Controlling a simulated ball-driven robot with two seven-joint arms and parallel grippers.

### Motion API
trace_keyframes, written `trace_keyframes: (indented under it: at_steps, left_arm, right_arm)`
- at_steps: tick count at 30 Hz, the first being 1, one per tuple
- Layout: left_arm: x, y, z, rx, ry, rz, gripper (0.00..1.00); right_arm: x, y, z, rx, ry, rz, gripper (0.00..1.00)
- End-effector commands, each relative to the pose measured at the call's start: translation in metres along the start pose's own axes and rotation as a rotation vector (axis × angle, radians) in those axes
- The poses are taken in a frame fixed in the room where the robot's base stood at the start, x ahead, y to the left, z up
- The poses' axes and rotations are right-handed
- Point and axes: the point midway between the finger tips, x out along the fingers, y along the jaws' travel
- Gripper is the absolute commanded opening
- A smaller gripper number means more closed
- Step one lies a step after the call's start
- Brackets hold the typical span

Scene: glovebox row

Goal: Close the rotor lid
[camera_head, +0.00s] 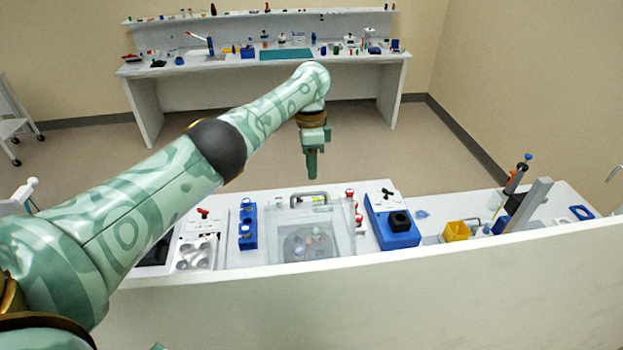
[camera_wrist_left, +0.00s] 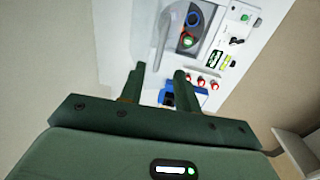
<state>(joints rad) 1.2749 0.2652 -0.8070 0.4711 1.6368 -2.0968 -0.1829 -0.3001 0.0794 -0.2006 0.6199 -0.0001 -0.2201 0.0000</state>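A centrifuge stands on the bench below my left gripper, with a grey round rotor (camera_head: 308,243) holding coloured tubes. The rotor also shows in the left wrist view (camera_wrist_left: 191,30). My right gripper is out of view.
A blue rack (camera_head: 248,228) stands left of the centrifuge. A blue device with a black top (camera_head: 391,222) stands to its right, with red-topped items (camera_head: 350,193) between. A grey upright post (camera_head: 530,203) stands farther right.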

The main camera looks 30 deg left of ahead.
Motion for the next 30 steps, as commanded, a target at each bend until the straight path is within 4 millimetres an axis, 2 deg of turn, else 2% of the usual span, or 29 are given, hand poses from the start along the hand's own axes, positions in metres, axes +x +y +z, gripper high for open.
trace_keyframes:
  at_steps: [1, 6, 12, 17, 25, 28, 29, 30]
  left_arm:
    - [-0.017, 0.0, -0.001, 0.001, 0.004, -0.002, 0.32]
    - [-0.062, 0.0, -0.002, 0.0, 0.003, -0.001, 0.32]
    - [-0.087, -0.001, -0.001, -0.002, 0.001, 0.0, 0.32]
    - [-0.095, 0.0, -0.001, 0.001, -0.001, 0.001, 0.32]
    - [-0.095, 0.0, 0.0, 0.001, -0.001, 0.002, 0.32]
    - [-0.087, 0.001, 0.001, -0.001, -0.009, 0.014, 0.04]
    - [-0.08, 0.002, 0.004, -0.005, -0.017, 0.026, 0.0]
    - [-0.066, 0.001, 0.013, -0.018, -0.03, 0.046, 0.0]
  right_arm:
    - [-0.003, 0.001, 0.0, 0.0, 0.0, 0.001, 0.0]
    - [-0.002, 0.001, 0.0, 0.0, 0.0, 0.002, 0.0]
    - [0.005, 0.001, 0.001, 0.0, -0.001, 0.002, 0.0]
    - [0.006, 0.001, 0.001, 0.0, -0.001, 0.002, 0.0]
    - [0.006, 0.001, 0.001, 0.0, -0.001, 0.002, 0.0]
    - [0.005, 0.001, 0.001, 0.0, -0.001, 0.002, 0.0]
    - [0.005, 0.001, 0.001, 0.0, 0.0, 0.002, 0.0]
    - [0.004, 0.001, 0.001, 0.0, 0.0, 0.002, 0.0]
